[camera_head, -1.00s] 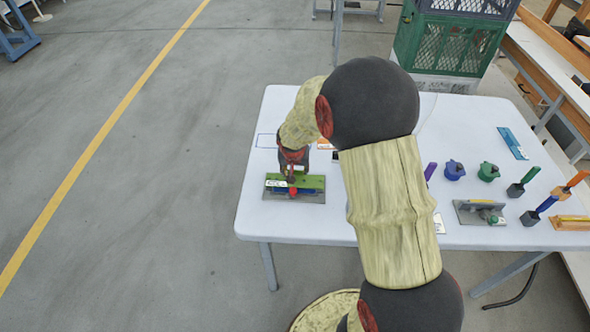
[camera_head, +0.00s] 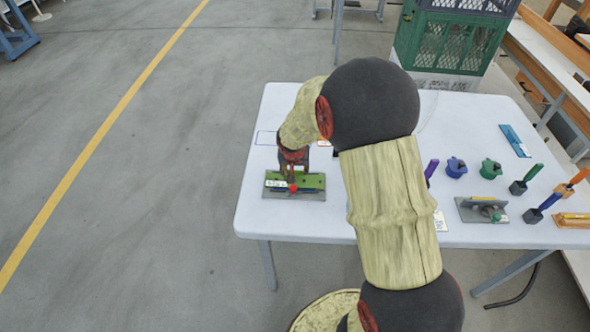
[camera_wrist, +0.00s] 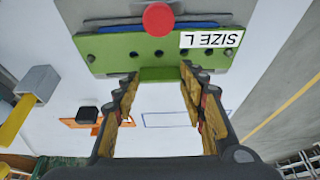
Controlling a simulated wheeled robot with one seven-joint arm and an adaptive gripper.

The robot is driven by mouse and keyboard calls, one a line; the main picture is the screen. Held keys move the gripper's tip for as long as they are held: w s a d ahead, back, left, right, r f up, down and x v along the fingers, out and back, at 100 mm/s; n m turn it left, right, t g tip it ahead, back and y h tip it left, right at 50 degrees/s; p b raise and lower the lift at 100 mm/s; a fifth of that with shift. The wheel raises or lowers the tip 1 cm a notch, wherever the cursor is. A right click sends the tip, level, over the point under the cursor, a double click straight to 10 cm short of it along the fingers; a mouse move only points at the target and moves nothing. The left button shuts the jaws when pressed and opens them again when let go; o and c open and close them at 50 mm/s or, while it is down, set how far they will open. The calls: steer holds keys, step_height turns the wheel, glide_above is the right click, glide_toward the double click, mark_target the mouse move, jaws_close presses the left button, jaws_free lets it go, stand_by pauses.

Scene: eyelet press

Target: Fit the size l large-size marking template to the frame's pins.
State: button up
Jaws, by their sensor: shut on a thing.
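The green marking template (camera_head: 312,181) carries a white label, which reads SIZE L in the wrist view (camera_wrist: 105,50). It lies along the grey plate of the frame (camera_head: 312,196) at the table's left front. The frame has a red knob (camera_wrist: 158,18) and a blue strip (camera_wrist: 190,25) beside the template. My gripper (camera_wrist: 160,80) is shut on the template's green tab, with a finger on each side. It also shows in the head view (camera_head: 292,176). Dark round spots line the template. I cannot tell whether pins fill them or whether the template lies flat.
A blue plate (camera_head: 513,140) lies at the table's far right. Blue (camera_head: 456,167) and green (camera_head: 490,169) pots, several handled tools and a grey plate (camera_head: 470,210) stand on the right. An orange-edged item (camera_wrist: 85,122) lies behind the frame. My arm hides the table's middle.

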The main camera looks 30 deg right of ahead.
steer(key=o, duration=1.2)
steer(key=shift+o, duration=0.2)
steer(key=shift+r, duration=0.1)
steer(key=shift+r+p, duration=1.6)
steer(key=shift+r, duration=0.85)
